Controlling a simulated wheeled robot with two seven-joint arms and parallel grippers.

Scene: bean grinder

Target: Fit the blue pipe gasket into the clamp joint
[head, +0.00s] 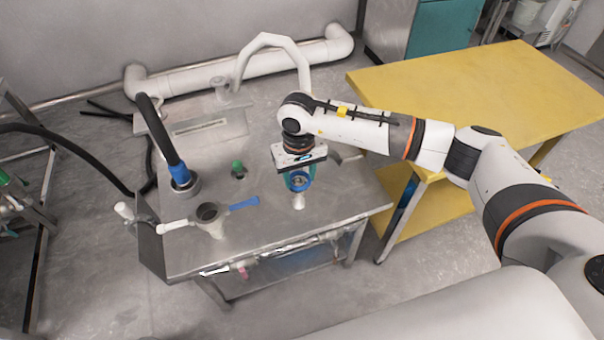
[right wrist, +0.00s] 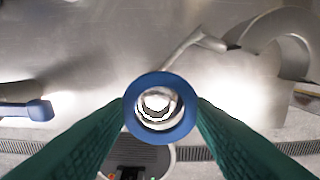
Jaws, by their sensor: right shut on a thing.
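My right gripper (head: 300,187) is over the front right of the steel table, pointing down. Its green fingers are shut on the blue ring-shaped gasket, which shows in the head view (head: 298,181) and between the fingertips in the right wrist view (right wrist: 160,80). Pale metal shows through the ring's hole. A short white stub (head: 299,202) is just below the gripper in the head view; I cannot tell whether the gasket touches it. A round open fitting (head: 209,213) with a blue handle (head: 244,203) stands to the left. I cannot tell which part is the clamp joint. My left gripper is not in view.
A black hose with a blue collar (head: 180,173) rises from the steel table (head: 345,200) at left. A green-topped fitting (head: 238,168) is behind the round fitting. A white curved pipe (head: 268,40) stands at the back. A yellow table (head: 470,90) is at right.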

